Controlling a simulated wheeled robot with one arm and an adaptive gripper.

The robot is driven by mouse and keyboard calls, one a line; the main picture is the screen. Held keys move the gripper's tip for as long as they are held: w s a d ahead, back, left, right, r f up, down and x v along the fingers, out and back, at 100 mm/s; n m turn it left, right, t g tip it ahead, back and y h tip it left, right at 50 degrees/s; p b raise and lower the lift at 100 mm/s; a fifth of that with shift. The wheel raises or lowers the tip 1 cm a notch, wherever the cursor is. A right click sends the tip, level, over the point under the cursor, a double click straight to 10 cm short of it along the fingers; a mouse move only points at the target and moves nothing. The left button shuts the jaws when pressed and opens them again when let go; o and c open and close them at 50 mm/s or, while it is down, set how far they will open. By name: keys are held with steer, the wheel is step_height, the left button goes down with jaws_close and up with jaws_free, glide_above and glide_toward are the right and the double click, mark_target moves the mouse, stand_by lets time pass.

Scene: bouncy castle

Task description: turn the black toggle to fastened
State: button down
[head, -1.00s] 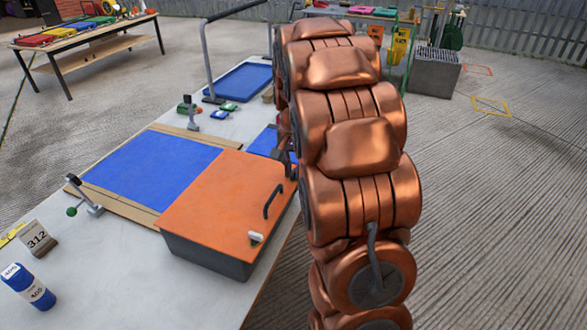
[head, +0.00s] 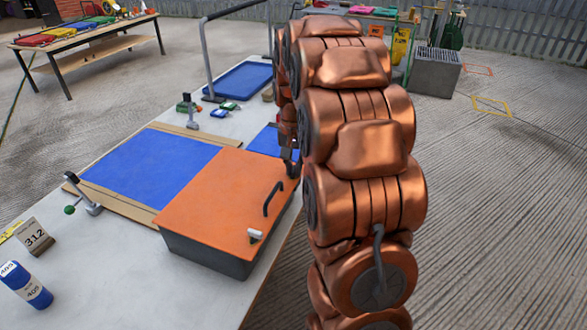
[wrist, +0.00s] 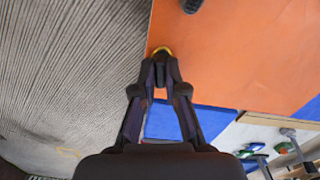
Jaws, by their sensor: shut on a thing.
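My gripper (wrist: 161,62) is shut at the edge of the orange lid (wrist: 240,50). A small dark piece (wrist: 160,76), which looks like the black toggle, is between the fingers, mostly hidden by them. A yellow curved rim (wrist: 162,49) shows just past the fingertips. In the head view my gripper (head: 290,158) is at the far right corner of the orange-topped box (head: 205,205), partly behind my arm. The toggle's angle cannot be told. A second catch with a pale top (head: 255,236) sits at the lid's near edge.
A black handle (head: 272,199) stands up from the lid. Blue mats (head: 150,165), lever clamps (head: 84,195), a 312 sign (head: 34,238) and a blue roll (head: 27,285) are on the white table. Open floor lies to the right.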

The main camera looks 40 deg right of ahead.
steer(key=n+b, duration=0.1)
steer(key=n, duration=0.2)
steer(key=shift+n, duration=0.3)
steer(key=n, duration=0.3)
steer(key=shift+n+b, duration=0.3)
steer(key=n, duration=0.4)
steer(key=shift+n, duration=0.3)
steer(key=shift+n+p, duration=0.3)
steer(key=shift+n, duration=1.3)
steer(key=c, duration=1.2)
jaws_free()
